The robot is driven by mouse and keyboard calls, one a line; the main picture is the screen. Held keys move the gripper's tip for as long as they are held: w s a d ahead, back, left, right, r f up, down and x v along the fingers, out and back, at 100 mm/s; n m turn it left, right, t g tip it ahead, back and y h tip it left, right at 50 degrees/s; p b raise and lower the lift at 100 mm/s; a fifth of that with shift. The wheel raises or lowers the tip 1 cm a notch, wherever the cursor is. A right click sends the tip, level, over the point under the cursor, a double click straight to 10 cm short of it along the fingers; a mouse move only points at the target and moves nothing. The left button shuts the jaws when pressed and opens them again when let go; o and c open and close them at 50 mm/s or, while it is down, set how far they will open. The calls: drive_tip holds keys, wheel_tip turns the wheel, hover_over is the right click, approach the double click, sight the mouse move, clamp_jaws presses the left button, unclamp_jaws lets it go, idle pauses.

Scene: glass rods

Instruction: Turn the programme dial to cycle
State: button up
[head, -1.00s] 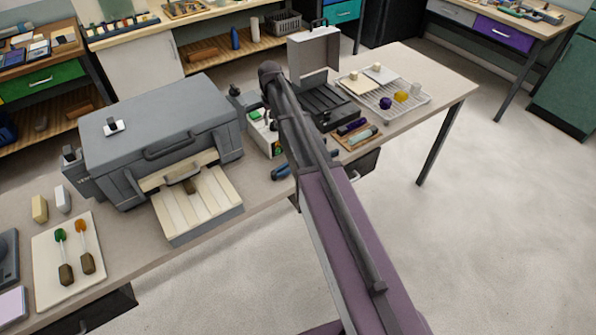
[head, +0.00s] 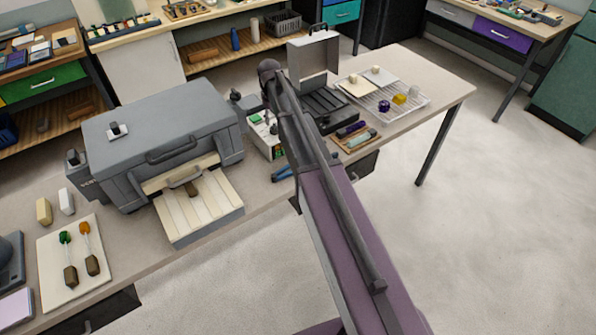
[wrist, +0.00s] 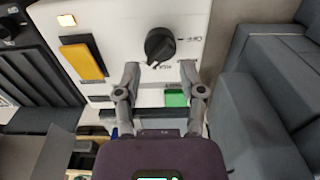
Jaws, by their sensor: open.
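The programme dial (wrist: 160,46) is a round black knob on a white control panel (wrist: 205,12) in the wrist view. Small dark lettering stands around it, too blurred to read surely, and I cannot tell which mark it points to. My gripper (wrist: 160,74) is open, its two grey fingers apart just below the dial in the picture. The dial lies beyond the gap between them, and I see no contact. In the head view the white control box (head: 264,144) stands on the bench, partly behind my arm; the dial cannot be made out there.
The panel also bears an orange-yellow rocker (wrist: 82,62), a green button (wrist: 176,98) and a lit lamp (wrist: 66,20). A large grey kiln (head: 160,125) stands left of the box. An open dark case (head: 325,105) and a wire rack (head: 410,105) stand to its right.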

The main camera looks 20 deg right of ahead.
sight(274, 125)
drive_tip(key=shift+r+p, duration=5.45)
drive_tip(key=shift+r, duration=0.35)
drive_tip(key=s+f+m+b, duration=0.1)
drive_tip(key=s+f+b, duration=0.3)
drive_tip(key=s, duration=1.1)
drive_tip(key=s+f+m+b, duration=0.2)
drive_tip(key=s+f+b, duration=0.3)
drive_tip(key=s, duration=0.9)
drive_tip(key=shift+s+d+m, duration=0.2)
drive_tip(key=shift+s+m, duration=0.1)
drive_tip(key=shift+s, duration=0.05)
drive_tip(key=shift+f, duration=0.1)
